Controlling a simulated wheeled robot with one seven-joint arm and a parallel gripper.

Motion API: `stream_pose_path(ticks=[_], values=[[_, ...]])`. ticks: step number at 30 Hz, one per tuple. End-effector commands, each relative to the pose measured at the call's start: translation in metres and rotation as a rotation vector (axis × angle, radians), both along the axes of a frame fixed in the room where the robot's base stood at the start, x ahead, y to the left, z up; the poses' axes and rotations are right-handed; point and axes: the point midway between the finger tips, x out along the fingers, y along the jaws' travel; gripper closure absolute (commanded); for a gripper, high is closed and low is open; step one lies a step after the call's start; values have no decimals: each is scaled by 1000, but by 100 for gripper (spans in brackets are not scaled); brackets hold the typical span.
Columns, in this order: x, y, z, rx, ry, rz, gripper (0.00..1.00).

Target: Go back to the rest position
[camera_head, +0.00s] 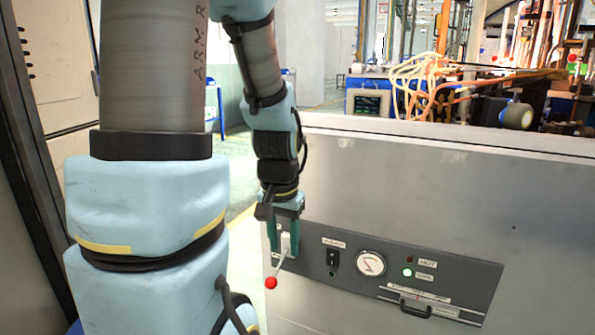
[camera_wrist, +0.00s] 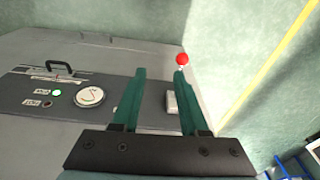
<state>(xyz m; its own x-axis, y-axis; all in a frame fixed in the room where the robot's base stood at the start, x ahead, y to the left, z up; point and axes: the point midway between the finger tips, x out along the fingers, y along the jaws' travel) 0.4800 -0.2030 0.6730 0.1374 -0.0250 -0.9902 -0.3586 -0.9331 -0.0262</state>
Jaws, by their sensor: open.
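My gripper (camera_head: 286,222) hangs pointing down in front of the left end of the grey machine's control panel (camera_head: 450,268). Its two green fingers are apart, and they also show in the wrist view (camera_wrist: 160,75). A lever with a red ball knob (camera_head: 271,282) sticks out just below the fingers in the head view. In the wrist view the red knob (camera_wrist: 182,59) shows by the tip of the right finger. A small pale block (camera_wrist: 172,102), seemingly the lever's mount, lies between the fingers in that view. I see nothing held in the fingers.
The panel has a switch (camera_head: 333,259), a round gauge (camera_head: 371,264), a lit green lamp (camera_head: 407,273) and a black handle (camera_head: 415,307). The grey machine (camera_head: 430,185) fills the right side. Cables and equipment (camera_head: 430,85) stand behind it. Open floor (camera_head: 242,170) shows left of the machine.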

Motion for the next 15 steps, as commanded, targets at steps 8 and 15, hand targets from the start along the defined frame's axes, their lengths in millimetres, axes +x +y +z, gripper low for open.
stream_pose_path(ticks=[8, 15], values=[[-21, 40, 27, -30, 5, 275, 57], [-21, 39, 70, -29, 6, 270, 57]])
